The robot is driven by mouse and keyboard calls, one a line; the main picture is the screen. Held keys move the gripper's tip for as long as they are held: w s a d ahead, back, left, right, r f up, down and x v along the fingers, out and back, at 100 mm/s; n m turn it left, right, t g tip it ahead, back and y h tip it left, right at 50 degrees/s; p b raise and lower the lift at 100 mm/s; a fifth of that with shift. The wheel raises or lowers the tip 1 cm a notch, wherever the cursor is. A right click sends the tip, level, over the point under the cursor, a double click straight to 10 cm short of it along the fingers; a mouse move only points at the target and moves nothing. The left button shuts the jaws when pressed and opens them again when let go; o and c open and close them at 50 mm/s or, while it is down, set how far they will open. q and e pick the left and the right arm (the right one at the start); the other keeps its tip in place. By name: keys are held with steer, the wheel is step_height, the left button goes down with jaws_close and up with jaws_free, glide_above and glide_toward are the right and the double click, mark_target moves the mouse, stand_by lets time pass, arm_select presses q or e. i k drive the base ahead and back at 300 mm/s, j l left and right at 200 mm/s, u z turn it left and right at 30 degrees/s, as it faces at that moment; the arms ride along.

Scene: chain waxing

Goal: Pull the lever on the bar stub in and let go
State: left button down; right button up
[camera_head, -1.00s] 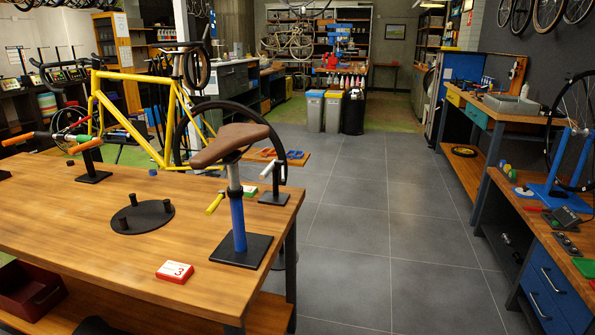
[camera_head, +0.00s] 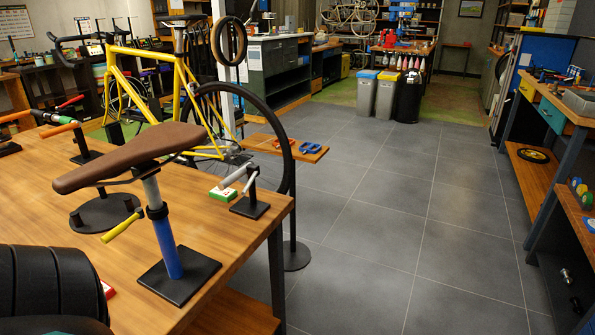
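A short grey bar stub (camera_head: 234,176) sits on a black stand (camera_head: 250,207) near the right end of the wooden bench. A thin silver lever-like part (camera_head: 250,182) lies close beside it, and the stub's fine detail is too small to tell. Other stands to the left carry an orange-gripped bar (camera_head: 60,130) and a further orange bar end (camera_head: 14,116); a thin red piece (camera_head: 70,101) shows near them. Neither gripper is in view. A dark ribbed shape, probably my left arm, covers the lower left corner.
A brown saddle (camera_head: 130,158) on a blue post stands on the bench (camera_head: 225,245) in front of the stub. A green and white box (camera_head: 222,193) lies beside the stub's stand. A yellow bicycle (camera_head: 150,70) stands behind. The grey floor to the right is clear.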

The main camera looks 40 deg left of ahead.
mark_target(250, 181)
steer(key=i+u, duration=0.15)
steer(key=i, duration=0.3)
steer(key=i+l+u, duration=0.15)
steer(key=i, duration=0.25)
steer(key=i+l+u, duration=0.15)
steer(key=i, duration=0.3)
steer(key=i+u, duration=0.2)
steer(key=i, duration=0.45)
steer(key=i+u, duration=0.2)
steer(key=i, duration=0.5)
steer(key=i+l+u, duration=0.2)
steer(key=i, duration=0.45)
steer(key=u, duration=3.15)
